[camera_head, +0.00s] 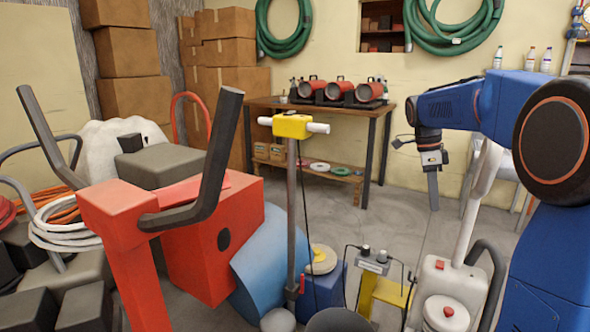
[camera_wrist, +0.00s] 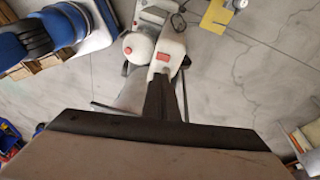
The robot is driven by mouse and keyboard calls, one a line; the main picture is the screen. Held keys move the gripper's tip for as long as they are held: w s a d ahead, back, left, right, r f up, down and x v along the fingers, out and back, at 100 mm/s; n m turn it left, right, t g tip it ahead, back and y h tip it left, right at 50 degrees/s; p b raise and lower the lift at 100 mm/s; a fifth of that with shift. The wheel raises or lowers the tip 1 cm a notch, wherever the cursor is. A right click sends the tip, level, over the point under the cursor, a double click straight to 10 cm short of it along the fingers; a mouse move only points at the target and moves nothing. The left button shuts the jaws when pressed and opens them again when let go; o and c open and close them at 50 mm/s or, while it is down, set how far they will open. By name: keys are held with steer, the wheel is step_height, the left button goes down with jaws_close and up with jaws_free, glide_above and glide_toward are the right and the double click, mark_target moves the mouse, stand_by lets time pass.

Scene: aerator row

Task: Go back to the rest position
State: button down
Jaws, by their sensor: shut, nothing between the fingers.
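My gripper (camera_head: 434,206) hangs in the air at the right of the head view, fingers pointing down, under the dark wrist of my blue arm. The two fingers are together with nothing between them. In the wrist view the dark fingers (camera_wrist: 164,90) appear at the middle, in front of a white machine with a red button (camera_wrist: 164,57). In the head view that white machine (camera_head: 438,285) stands below my gripper, with a tall pale handle rising to its right. I cannot tell the exact gap between the fingers and the handle.
An orange-red machine (camera_head: 200,262) with dark handles fills the left front. A yellow-headed pole tool (camera_head: 292,126) stands in the middle. A wooden table (camera_head: 330,107) with red-fronted units is at the back. Grey floor (camera_head: 395,200) is open between the table and the machines.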

steer(key=s+a+f+n+t, duration=0.2)
steer(key=s+a+f+n, duration=0.1)
steer(key=s+n, duration=0.4)
steer(key=s+a+f+n+t+y, duration=0.1)
steer(key=s+a+f+n, duration=0.3)
steer(key=s, duration=1)
steer(key=s+a+f+n+t+y, duration=0.1)
steer(key=s+a+f+n+t, duration=0.2)
steer(key=s+a+n, duration=0.3)
steer(key=s+f+n, duration=0.1)
steer(key=s+n, duration=0.4)
steer(key=shift+s+a+f+n+t, duration=0.2)
steer(key=shift+a+n+t, duration=0.1)
steer(key=shift+n+t, duration=0.1)
